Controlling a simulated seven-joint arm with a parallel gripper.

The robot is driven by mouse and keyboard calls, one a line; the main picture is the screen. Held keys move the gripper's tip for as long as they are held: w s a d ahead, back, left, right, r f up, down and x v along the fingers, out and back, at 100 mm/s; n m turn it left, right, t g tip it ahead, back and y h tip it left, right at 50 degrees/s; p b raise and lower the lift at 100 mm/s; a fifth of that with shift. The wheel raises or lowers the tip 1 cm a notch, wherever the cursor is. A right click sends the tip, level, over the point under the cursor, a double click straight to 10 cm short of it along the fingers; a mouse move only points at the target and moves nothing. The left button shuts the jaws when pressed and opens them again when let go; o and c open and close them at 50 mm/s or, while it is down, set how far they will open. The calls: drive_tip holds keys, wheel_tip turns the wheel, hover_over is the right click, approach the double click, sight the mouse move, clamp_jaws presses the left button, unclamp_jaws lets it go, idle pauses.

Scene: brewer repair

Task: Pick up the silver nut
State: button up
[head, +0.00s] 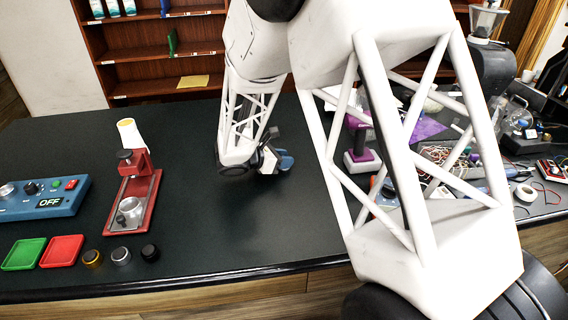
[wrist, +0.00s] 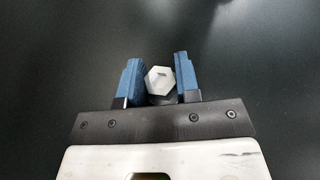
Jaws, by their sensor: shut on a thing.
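My gripper (wrist: 160,78) has two blue fingers and is shut on the silver nut (wrist: 159,81). The nut is a pale hexagonal piece between the fingers in the wrist view, with a darker mark on its face. In the head view my gripper (head: 282,161) is over the middle of the dark table, and the nut cannot be made out there.
At left are a blue control box (head: 42,198) reading OFF, a red press-like stand (head: 134,198), a green tray (head: 24,254), a red tray (head: 62,251) and gold, silver and black round pieces (head: 121,255). Clutter fills the right. The table's middle (head: 230,225) is clear.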

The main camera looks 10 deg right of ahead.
drive_tip(key=shift+r, duration=0.1)
drive_tip(key=shift+r, duration=0.7)
wheel_tip(320, 180, up, 2)
drive_tip(key=shift+r, duration=0.1)
drive_tip(key=s, duration=1)
drive_tip(key=s+d+r, duration=0.1)
drive_tip(key=s, duration=0.5)
drive_tip(key=shift+d+r, duration=0.1)
